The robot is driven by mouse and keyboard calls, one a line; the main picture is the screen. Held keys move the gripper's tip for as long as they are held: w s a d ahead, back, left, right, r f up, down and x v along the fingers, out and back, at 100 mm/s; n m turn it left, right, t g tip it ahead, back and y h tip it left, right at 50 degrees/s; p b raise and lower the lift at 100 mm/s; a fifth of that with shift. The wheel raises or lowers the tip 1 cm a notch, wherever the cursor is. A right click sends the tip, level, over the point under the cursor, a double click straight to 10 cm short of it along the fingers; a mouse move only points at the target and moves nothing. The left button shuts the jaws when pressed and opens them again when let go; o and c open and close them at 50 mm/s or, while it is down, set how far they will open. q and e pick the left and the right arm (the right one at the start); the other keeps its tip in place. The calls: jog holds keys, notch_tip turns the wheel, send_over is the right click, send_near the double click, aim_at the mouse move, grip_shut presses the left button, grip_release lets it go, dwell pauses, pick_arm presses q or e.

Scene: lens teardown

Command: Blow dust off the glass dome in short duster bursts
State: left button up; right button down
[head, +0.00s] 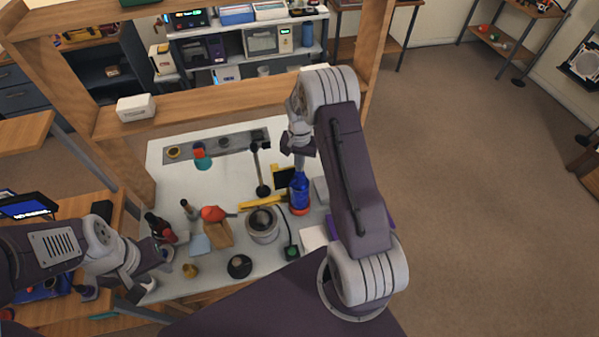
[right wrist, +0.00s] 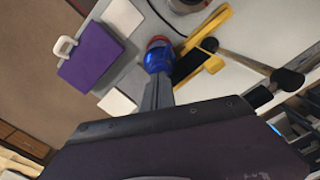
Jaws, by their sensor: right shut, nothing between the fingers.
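A round grey-rimmed piece (head: 263,224) stands mid-table. It may hold the glass dome, but I cannot make out the glass. A blue can with a red-orange base (head: 299,193), perhaps the duster, stands to its right. My right gripper (head: 300,165) is above the can, pointing down, shut and empty. In the right wrist view the shut fingers (right wrist: 158,92) end at the blue can (right wrist: 158,58). Whether they touch it is unclear. My left gripper (head: 160,268) is at the table's left edge, near a dark red item (head: 160,230). Its finger gap is not clear.
A red bulb (head: 212,213) and a tan block (head: 218,234) lie left of the round piece. A purple case (right wrist: 92,55) lies nearby. A wooden shelf frame (head: 210,98) crosses behind the table.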

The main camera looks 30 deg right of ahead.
jog(key=shift+f+b, duration=0.75)
jog(key=shift+f, duration=0.35)
jog(key=shift+r, duration=0.1)
dwell(0.5)
jog(key=shift+r+p, duration=1.2)
jog(key=shift+r, duration=0.25)
notch_tip(320, 180, up, 5)
jog(key=p, duration=0.3)
jog(key=shift+p, duration=0.35)
